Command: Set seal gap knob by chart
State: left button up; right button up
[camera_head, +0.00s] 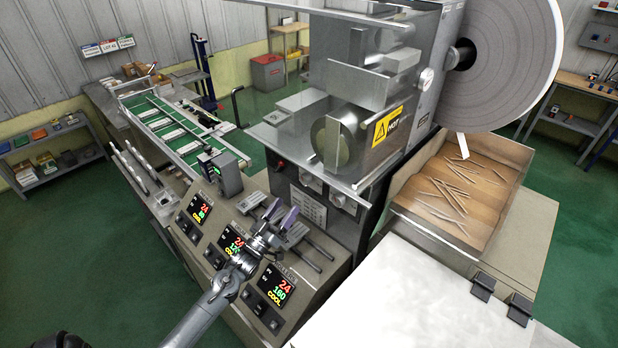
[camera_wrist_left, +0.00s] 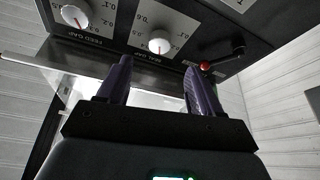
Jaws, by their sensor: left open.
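The seal gap knob (camera_wrist_left: 158,46) is a round white knob on a dark panel with a pale numbered dial, labelled SEAL GAP. Its exact setting is too small to read. In the head view, two pale knobs sit on the machine front, one of them on the right (camera_head: 338,200). A white printed plate (camera_head: 308,206), possibly the chart, is beside them; its text is unreadable. My left gripper (camera_head: 280,214) has two purple fingers, apart and empty, below the panel. In the wrist view, the left gripper (camera_wrist_left: 157,66) points toward the seal gap knob without touching it.
The feed gap knob (camera_wrist_left: 75,15) is left of the seal gap knob in the wrist view. Temperature displays (camera_head: 277,285) line the sloped console. A wooden tray of sticks (camera_head: 400,205) is at the right.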

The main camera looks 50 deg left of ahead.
aim_at(303, 182)
pick_arm(q)
jog(key=p+x, duration=0.2)
jog(key=x, duration=0.6)
jog(key=shift+w+r, duration=0.1)
jog(key=shift+r, duration=0.1)
jog(key=shift+x, duration=0.75)
pick_arm(e)
jog(key=shift+v, duration=1.35)
pick_arm(q)
jog(key=shift+f, duration=0.1)
jog(key=shift+c, duration=0.4)
pick_arm(e)
jog(key=shift+d, duration=0.1)
pick_arm(q)
jog(key=c, duration=1)
pick_arm(e)
jog(key=shift+f, duration=0.15)
